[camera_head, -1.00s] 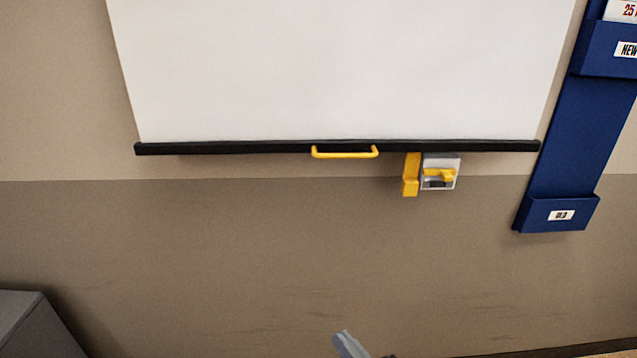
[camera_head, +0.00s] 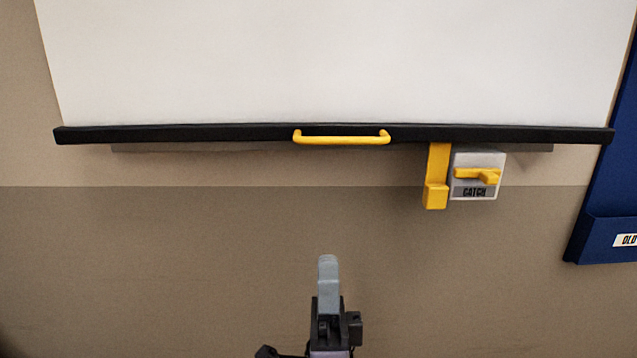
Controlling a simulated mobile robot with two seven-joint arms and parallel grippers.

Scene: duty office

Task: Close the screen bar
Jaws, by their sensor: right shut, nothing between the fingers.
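The white projection screen (camera_head: 330,60) hangs on the wall. Its black screen bar (camera_head: 210,133) runs along the bottom edge, with a yellow handle (camera_head: 342,138) at its middle. A yellow tab (camera_head: 437,178) hangs down from the bar, right of the handle. Beside it on the wall is a grey plate (camera_head: 487,160) labelled "CATCH" with a yellow lever (camera_head: 478,175). My right gripper (camera_head: 328,262) is shut and empty, upright below the handle and apart from it. My left gripper is out of view.
A blue wall pocket rack (camera_head: 606,190) hangs at the right edge. The beige and brown wall (camera_head: 160,260) below the bar is bare, with free room around my right gripper.

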